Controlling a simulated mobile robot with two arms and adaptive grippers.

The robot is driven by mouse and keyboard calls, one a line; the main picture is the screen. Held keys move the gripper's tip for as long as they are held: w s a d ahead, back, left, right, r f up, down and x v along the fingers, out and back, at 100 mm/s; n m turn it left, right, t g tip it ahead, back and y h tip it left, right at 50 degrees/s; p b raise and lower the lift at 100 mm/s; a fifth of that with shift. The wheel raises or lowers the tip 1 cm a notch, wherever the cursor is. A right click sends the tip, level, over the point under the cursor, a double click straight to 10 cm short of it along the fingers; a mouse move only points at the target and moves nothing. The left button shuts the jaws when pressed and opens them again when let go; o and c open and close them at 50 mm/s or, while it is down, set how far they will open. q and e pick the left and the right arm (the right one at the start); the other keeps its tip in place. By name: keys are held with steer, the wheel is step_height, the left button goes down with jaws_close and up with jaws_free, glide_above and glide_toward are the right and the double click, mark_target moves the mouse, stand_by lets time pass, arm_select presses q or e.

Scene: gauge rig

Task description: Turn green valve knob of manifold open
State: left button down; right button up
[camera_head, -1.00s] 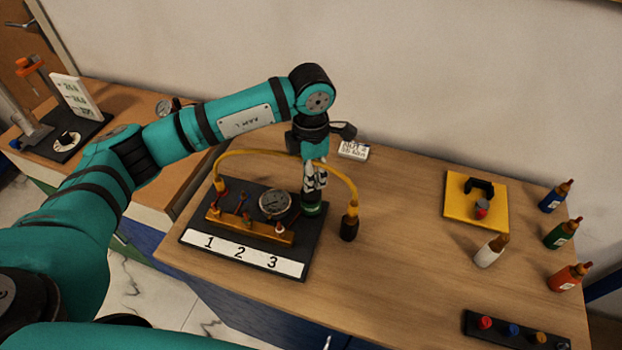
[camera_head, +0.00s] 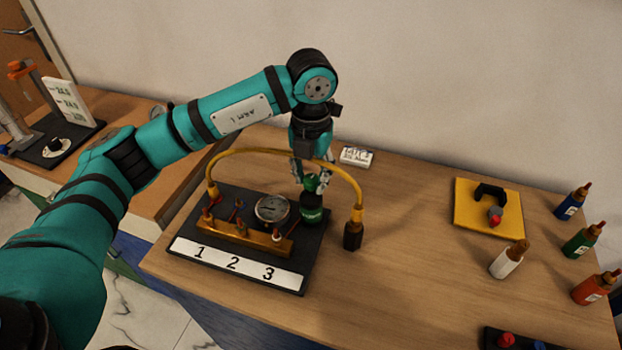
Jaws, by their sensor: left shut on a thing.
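The manifold is a brass bar (camera_head: 236,236) on a black base plate (camera_head: 185,225) with a white strip numbered 1, 2, 3 (camera_head: 233,264). A round gauge (camera_head: 271,208) stands on the plate behind the bar. The green valve knob (camera_head: 311,207) is at the plate's right side. My left gripper (camera_head: 314,184) points down from above and is shut on the top of the green knob. A yellow hose (camera_head: 285,154) arches past the gripper to a black end fitting (camera_head: 353,236) on the table. My right gripper is not in view.
A yellow plate with a black bracket (camera_head: 488,205) lies to the right. A small white display (camera_head: 356,156) sits behind the gripper. The table's middle is clear.

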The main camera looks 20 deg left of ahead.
mark_target(311, 179)
arm_select(q)
steer(key=shift+n+b, duration=0.4)
steer(key=shift+n, duration=0.6)
steer(key=shift+r, duration=0.1)
steer(key=c, duration=0.9)
jaws_free()
steer(key=shift+c, duration=0.2)
step_height(311, 179, up, 12)
